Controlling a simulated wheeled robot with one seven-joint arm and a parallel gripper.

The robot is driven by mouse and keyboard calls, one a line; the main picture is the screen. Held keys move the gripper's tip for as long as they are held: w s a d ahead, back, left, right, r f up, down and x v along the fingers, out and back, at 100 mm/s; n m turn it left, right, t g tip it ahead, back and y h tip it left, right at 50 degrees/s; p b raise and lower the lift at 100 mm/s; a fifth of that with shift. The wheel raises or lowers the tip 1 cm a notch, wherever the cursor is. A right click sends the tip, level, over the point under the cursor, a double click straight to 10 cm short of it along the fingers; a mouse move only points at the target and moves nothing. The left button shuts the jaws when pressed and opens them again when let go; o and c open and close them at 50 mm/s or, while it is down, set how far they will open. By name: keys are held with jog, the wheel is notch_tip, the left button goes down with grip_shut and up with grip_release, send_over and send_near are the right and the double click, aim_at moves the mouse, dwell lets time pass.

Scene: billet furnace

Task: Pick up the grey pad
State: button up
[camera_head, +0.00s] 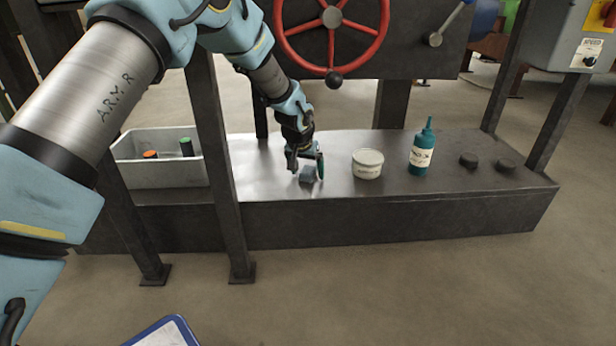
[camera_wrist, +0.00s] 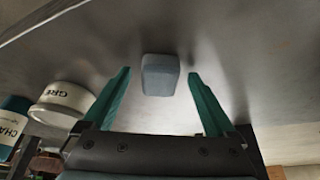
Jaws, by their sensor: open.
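The grey pad (camera_head: 308,174) is a small rounded block lying on the metal bench top (camera_head: 340,191), left of the white tub. In the wrist view the pad (camera_wrist: 160,75) is centred ahead, between the lines of the two teal fingers and near their tips. My gripper (camera_head: 306,164) is open, pointing down at the bench close to the pad. In the wrist view my gripper (camera_wrist: 158,75) shows clear space between each finger and the pad. No contact with the pad can be seen.
A white grease tub (camera_head: 367,165) and a teal bottle (camera_head: 421,152) stand right of the pad, with two dark pucks (camera_head: 468,160) beyond. A grey bin (camera_head: 158,172) sits left. A dark upright post (camera_head: 215,165) and a red handwheel (camera_head: 332,20) are near my arm.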

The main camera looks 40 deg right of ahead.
aim_at(309, 168)
jog(key=shift+c, duration=0.3)
grip_shut()
dwell(0.3)
jog(key=shift+r, duration=0.1)
jog(key=shift+r+p, duration=0.4)
jog(key=shift+r, duration=0.05)
notch_tip(309, 168, up, 3)
jog(key=shift+r+p, duration=0.1)
jog(key=shift+p, duration=1.1)
jog(key=s+a+p, duration=0.2)
jog(key=s+a, duration=0.2)
jog(key=a, duration=0.4)
jog(key=s+a+p, duration=0.3)
jog(key=s+a, duration=0.1)
jog(key=a, duration=0.4)
jog(key=shift+s+f+p, duration=0.25)
jog(key=shift+f+p, duration=0.05)
jog(key=shift+f, duration=0.05)
